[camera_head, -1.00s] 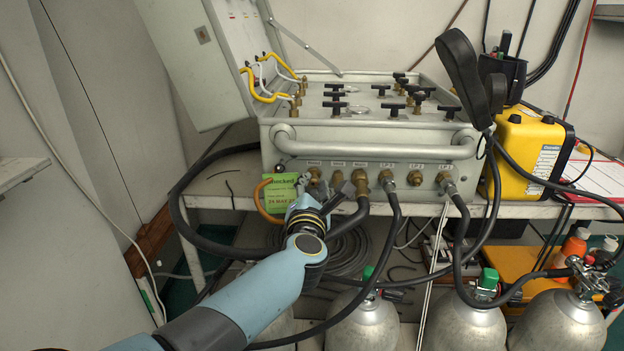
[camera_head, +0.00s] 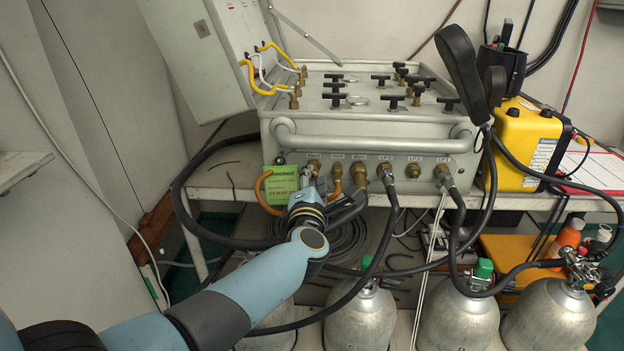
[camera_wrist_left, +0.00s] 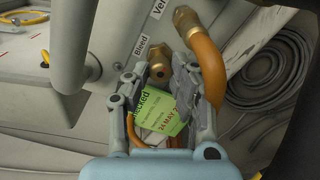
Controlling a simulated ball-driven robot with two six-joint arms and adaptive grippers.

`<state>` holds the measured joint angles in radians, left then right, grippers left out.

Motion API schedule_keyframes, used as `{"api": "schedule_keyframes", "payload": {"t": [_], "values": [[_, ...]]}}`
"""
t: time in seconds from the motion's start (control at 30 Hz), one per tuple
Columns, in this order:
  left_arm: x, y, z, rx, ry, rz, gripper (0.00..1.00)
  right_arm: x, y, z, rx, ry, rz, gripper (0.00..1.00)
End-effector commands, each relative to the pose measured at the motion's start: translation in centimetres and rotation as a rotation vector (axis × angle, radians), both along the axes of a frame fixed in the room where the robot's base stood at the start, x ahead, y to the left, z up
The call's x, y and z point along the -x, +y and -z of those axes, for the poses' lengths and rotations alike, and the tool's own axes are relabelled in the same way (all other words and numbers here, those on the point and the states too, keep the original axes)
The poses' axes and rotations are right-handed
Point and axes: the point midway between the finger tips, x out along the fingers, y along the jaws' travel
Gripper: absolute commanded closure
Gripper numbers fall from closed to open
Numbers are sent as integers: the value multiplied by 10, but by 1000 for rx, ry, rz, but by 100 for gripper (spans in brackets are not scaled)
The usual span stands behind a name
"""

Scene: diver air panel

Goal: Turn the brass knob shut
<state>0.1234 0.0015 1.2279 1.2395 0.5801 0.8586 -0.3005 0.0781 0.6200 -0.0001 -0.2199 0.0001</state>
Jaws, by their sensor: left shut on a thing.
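The brass knob (camera_wrist_left: 160,70) sits under the "Bleed" label on the front of the grey panel box. In the head view it is the leftmost brass fitting (camera_head: 313,168) of the row. My left gripper (camera_wrist_left: 158,75) has one finger on each side of it and is shut on it at the fingertips. In the head view the gripper (camera_head: 313,184) reaches up from below, and its fingers partly hide the knob. My right gripper is not in view.
A green tag (camera_head: 281,185) hangs close to the left of the gripper. An orange hose (camera_wrist_left: 209,68) runs down from the "Vent" fitting beside the right finger. Black hoses (camera_head: 390,225) loop below the panel. A grey bar handle (camera_head: 375,143) crosses above the knob.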

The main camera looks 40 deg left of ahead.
Motion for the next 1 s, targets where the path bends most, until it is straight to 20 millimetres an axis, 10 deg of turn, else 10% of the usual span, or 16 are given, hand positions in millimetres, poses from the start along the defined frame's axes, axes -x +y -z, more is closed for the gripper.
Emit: {"api": "schedule_keyframes", "payload": {"t": [0.1,0.13,0.2,0.57,1.0], "values": [[0,-1,1,1,2,1,100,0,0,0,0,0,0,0],[0,-1,1,1,2,1,73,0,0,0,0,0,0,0],[0,-1,1,1,2,1,67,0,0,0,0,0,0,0],[9,-6,1,3,1,1,67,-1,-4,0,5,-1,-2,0],[86,-52,0,3,3,0,67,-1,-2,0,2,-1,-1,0]]}}
